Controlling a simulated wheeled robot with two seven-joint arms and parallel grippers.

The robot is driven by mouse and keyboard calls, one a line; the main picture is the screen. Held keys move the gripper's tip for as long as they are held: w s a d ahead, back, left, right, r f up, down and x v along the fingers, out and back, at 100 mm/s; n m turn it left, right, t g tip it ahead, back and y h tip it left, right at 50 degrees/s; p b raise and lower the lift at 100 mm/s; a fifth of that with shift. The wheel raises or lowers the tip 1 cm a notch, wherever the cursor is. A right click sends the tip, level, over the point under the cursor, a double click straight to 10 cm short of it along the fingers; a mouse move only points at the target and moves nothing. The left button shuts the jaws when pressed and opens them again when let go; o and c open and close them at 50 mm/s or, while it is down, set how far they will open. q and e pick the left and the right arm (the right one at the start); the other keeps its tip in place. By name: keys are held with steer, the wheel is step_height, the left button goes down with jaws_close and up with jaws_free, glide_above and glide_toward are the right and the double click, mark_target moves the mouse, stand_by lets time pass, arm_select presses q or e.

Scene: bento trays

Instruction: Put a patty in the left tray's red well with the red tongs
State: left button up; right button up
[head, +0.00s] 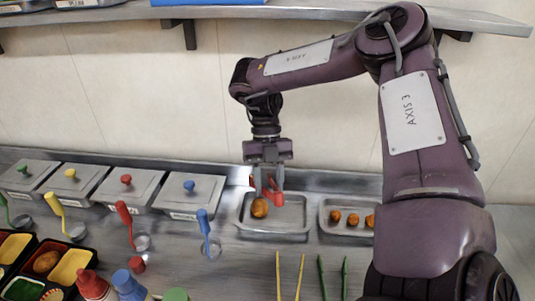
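My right gripper (267,175) hangs over the left metal pan (292,212) at the centre, pointing down. The red tongs (274,191) are between its fingers, and it looks shut on them. Their tips are low over the pan. A brown rounded patty (260,208) lies in the pan, just below and left of the tongs; I cannot tell whether they touch it. Bento trays (37,247) show at the lower left, cut off by the picture edge. A brown piece (47,262) sits in one well there. I cannot clearly make out the left tray's red well. My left gripper is out of view.
A second pan (346,228) with several small brown pieces stands to the right. Lidded containers (127,184) line the back left, with coloured-handled utensils (124,213) in front. Squeeze bottles (93,285) stand at the lower left. Yellow (278,275) and green sticks (322,277) lie in front.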

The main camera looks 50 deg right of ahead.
steer(key=f+b, duration=0.3)
steer(key=shift+s+a+f, duration=0.1)
steer(key=shift+a, duration=0.1)
steer(key=shift+o, duration=0.7)
steer(key=shift+f+b, duration=1.05)
steer(key=shift+f, duration=0.6)
steer(key=shift+f, duration=0.1)
